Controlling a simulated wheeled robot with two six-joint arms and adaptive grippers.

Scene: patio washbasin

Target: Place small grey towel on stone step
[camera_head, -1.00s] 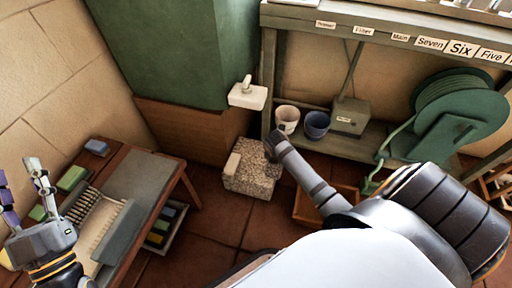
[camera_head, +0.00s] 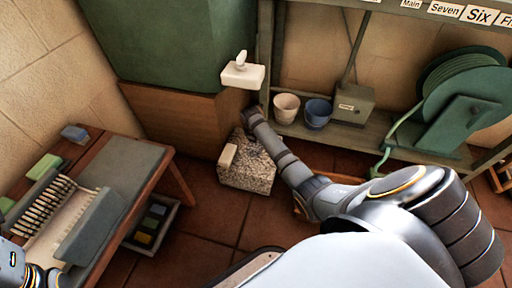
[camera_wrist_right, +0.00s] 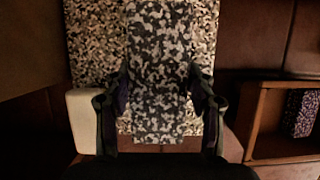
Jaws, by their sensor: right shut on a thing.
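The stone step (camera_head: 248,178) is a speckled block on the tiled floor, in the middle of the head view. It also fills the top of the right wrist view (camera_wrist_right: 92,50). My right gripper (camera_wrist_right: 160,112) is shut on a flat grey speckled piece, the small grey towel (camera_wrist_right: 160,65). The towel lies over the step in that view; I cannot tell whether it touches it. In the head view the right gripper is at the step's far edge, its fingers mostly hidden. Only part of my left wrist shows at the lower left; its fingers are out of frame.
A cream block (camera_head: 228,156) rests on the step's left side, close to the right gripper. A white dispenser (camera_head: 242,72) stands above. Two pots (camera_head: 286,107) are on a shelf behind. A wooden crate (camera_wrist_right: 258,122) is on the right. A table (camera_head: 128,165) stands left.

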